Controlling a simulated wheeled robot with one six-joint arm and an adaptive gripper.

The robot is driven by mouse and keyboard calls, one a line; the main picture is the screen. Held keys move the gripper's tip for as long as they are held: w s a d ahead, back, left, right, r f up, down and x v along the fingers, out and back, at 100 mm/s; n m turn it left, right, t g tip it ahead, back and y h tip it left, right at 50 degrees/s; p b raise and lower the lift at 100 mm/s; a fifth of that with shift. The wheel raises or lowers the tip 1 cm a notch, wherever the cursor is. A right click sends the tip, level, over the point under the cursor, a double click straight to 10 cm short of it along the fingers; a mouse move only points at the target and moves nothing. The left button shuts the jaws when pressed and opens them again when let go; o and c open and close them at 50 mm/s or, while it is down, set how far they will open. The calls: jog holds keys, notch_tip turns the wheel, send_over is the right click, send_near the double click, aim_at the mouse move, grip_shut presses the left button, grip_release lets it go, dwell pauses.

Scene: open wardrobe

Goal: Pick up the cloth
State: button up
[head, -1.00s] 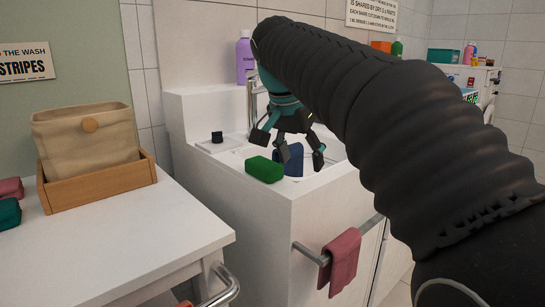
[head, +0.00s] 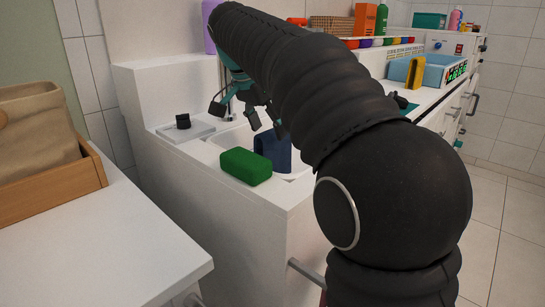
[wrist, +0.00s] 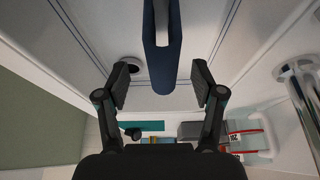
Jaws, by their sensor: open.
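A dark blue cloth (head: 270,150) stands folded at the near edge of the white sink, just behind a green block. My gripper (head: 248,114) is above the sink, slightly up and left of the cloth in the head view, with its fingers spread and nothing held. In the wrist view the cloth (wrist: 161,50) shows as a narrow blue strip. It lies in line with the gap between the two open fingertips (wrist: 161,82), with clear space on both sides. My arm hides part of the sink.
The green block (head: 245,166) lies on the sink's front ledge. A small black object (head: 183,121) sits on the left ledge. A metal tap (wrist: 304,100) stands at the right in the wrist view. A wooden tray (head: 95,172) stands on the left table. A counter with boxes is behind.

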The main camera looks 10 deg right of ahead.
aim_at(274, 144)
jog(key=shift+w+b+x, duration=0.15)
jog(key=shift+b+x, duration=0.05)
jog(key=shift+x, duration=1.35)
jog(key=shift+w+b+x, duration=0.1)
jog(key=shift+b+x, duration=0.1)
jog(key=shift+x, duration=1.35)
jog(key=shift+d+r, duration=0.1)
grip_shut()
